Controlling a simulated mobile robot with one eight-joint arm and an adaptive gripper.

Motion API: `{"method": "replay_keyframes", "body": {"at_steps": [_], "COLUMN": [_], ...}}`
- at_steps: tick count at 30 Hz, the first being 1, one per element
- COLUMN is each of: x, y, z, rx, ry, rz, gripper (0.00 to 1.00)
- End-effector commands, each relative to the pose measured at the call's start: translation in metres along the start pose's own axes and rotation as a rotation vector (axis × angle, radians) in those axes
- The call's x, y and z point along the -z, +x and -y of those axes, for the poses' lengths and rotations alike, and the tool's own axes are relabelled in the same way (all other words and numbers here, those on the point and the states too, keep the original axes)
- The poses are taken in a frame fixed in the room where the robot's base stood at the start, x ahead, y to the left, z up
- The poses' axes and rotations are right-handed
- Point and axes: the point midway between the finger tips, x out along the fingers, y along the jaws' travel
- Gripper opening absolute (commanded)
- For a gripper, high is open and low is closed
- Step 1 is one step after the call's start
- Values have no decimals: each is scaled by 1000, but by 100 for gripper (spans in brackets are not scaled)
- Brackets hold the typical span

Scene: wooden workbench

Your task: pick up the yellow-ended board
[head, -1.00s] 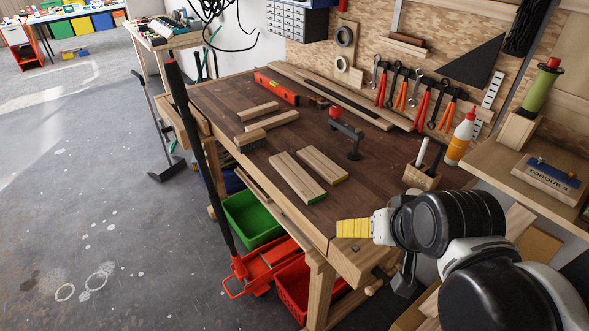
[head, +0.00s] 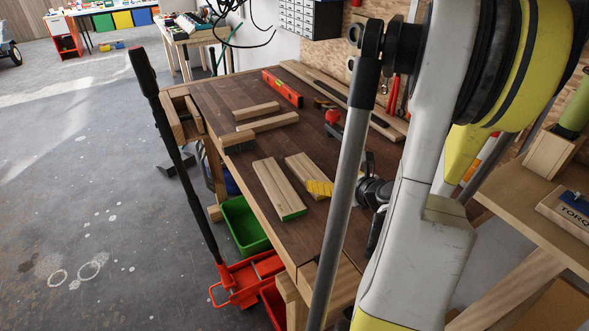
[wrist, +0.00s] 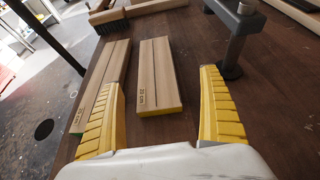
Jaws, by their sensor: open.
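The yellow-ended board (wrist: 160,62) lies flat on the bench, its yellow end facing my gripper in the wrist view. In the head view its far part (head: 300,164) shows, and my gripper (head: 319,188) covers its near end. My gripper (wrist: 162,78) is open and empty. In the wrist view its yellow fingers appear on either side of the board's near end, with space at each side; they seem to be above the bench. The green-ended board (wrist: 104,75) lies just left of it, partly behind the left finger; it also shows in the head view (head: 278,188).
A dark clamp-like fixture (wrist: 234,35) stands right of the board. A brush (head: 238,141) and loose wood pieces (head: 265,124) lie farther back. A red level (head: 283,88) lies near the back. Bare workbench (head: 220,98) shows at the far left.

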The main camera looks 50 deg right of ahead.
Motion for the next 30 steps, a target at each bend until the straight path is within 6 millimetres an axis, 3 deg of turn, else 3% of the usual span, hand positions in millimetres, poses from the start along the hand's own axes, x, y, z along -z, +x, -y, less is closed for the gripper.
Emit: {"method": "replay_keyframes", "body": {"at_steps": [4,11,18,28,29,30], "x": [1,1,1,1,1,1], "y": [28,48,84,93,93,93], "z": [-2,-3,-8,-8,-8,-8], "rx": [-4,-3,-3,-2,-2,-2], "ry": [-4,-5,-6,-6,-6,-6], "rz": [0,-1,-3,-5,-5,-5], "gripper": [91,91,91,91,85,73]}}
